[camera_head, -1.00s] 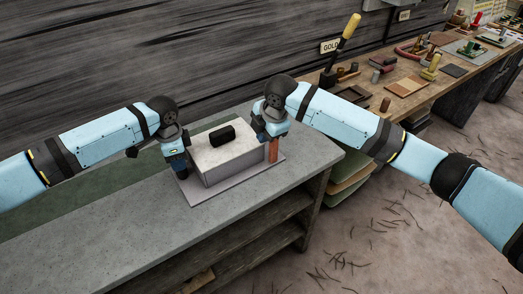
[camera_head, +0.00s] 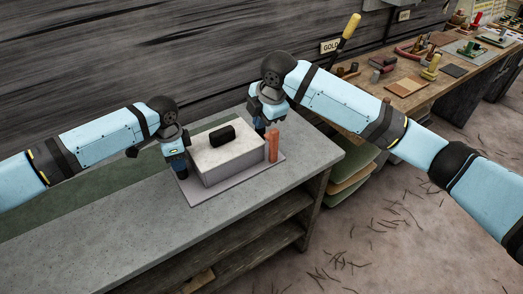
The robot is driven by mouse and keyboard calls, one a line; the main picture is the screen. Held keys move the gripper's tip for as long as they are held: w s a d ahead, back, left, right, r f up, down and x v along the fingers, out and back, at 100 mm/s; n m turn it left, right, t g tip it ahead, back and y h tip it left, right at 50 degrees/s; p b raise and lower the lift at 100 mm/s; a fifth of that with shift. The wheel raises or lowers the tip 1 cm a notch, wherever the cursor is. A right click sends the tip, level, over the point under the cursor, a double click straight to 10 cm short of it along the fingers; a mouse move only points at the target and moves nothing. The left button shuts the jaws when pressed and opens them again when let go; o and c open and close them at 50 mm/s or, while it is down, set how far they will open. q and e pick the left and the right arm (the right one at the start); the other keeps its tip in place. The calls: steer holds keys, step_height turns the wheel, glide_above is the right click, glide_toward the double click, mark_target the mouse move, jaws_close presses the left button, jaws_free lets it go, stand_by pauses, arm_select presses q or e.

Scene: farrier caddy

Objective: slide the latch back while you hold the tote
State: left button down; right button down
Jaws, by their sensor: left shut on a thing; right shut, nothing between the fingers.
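The tote (camera_head: 230,160) is a light grey box with a black handle (camera_head: 222,136) on its top. It stands on a flat grey base plate (camera_head: 232,188) on the bench. An upright orange-brown piece (camera_head: 273,146), perhaps the latch, stands at the tote's right side. My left gripper (camera_head: 184,174) is shut at the tote's left side; its fingertips are partly hidden, and it appears to hold the tote's edge. My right gripper (camera_head: 262,130) is shut and empty, just behind and left of the top of the orange-brown piece, by the tote's back right corner.
The grey bench top (camera_head: 110,220) is clear at the front left, with a green strip (camera_head: 75,200) along the back. A dark wooden wall (camera_head: 130,55) rises behind. A wooden workbench (camera_head: 440,75) with many tools stands at the right.

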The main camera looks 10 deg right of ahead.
arm_select(q)
steer(key=shift+f, duration=0.1)
stand_by(0.3)
steer(key=c, duration=0.7)
jaws_free()
steer(key=shift+o, duration=0.2)
steer(key=o, duration=0.7)
steer(key=shift+c, duration=0.2)
steer(key=shift+r, duration=0.2)
steer(key=shift+r+p, duration=1.4)
steer(key=shift+p, duration=0.8)
